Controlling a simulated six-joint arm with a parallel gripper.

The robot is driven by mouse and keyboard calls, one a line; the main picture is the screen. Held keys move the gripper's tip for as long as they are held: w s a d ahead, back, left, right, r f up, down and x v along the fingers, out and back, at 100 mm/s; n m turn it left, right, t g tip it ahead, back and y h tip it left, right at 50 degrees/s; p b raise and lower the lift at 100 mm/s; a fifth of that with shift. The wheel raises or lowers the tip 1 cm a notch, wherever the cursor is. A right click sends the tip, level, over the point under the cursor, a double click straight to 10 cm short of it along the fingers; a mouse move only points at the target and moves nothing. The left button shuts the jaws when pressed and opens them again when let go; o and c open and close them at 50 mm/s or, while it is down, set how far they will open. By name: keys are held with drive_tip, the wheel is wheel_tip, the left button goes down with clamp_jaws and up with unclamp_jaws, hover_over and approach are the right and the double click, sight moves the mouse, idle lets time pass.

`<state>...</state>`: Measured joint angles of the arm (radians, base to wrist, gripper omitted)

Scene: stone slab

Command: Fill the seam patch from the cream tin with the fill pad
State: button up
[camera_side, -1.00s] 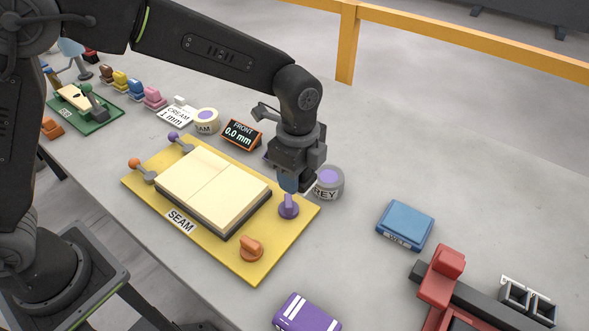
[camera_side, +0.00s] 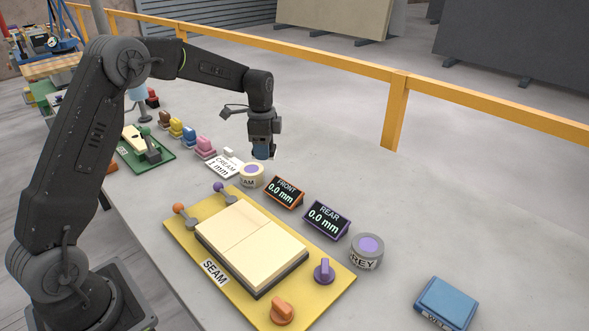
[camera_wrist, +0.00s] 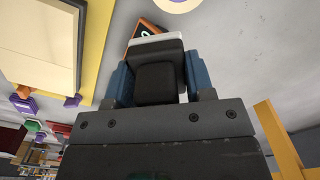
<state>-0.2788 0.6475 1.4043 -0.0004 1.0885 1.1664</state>
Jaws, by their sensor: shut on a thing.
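My gripper (camera_side: 263,152) is shut on a dark block with a pale far edge, apparently the fill pad (camera_wrist: 158,78). In the wrist view the block sits between the blue fingers (camera_wrist: 157,82); in the side view it is hardly visible. The gripper hangs above and slightly right of the cream tin (camera_side: 251,175), apart from it.
FRONT (camera_side: 286,191) and REAR (camera_side: 326,220) displays read 0.0 mm. A grey tin (camera_side: 367,252) and blue WET block (camera_side: 446,303) stand right. Orange (camera_side: 283,311) and purple (camera_side: 324,271) knobs edge the board.

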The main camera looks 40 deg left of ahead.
drive_tip(key=n, duration=0.1)
hover_over(251, 169)
drive_tip(key=shift+f, duration=0.1)
drive_tip(key=shift+d+f, duration=0.1)
drive_tip(key=shift+f, duration=2.8)
drive_tip(key=shift+f, duration=0.6)
drive_tip(key=shift+r, duration=0.1)
drive_tip(key=shift+r, duration=3.5)
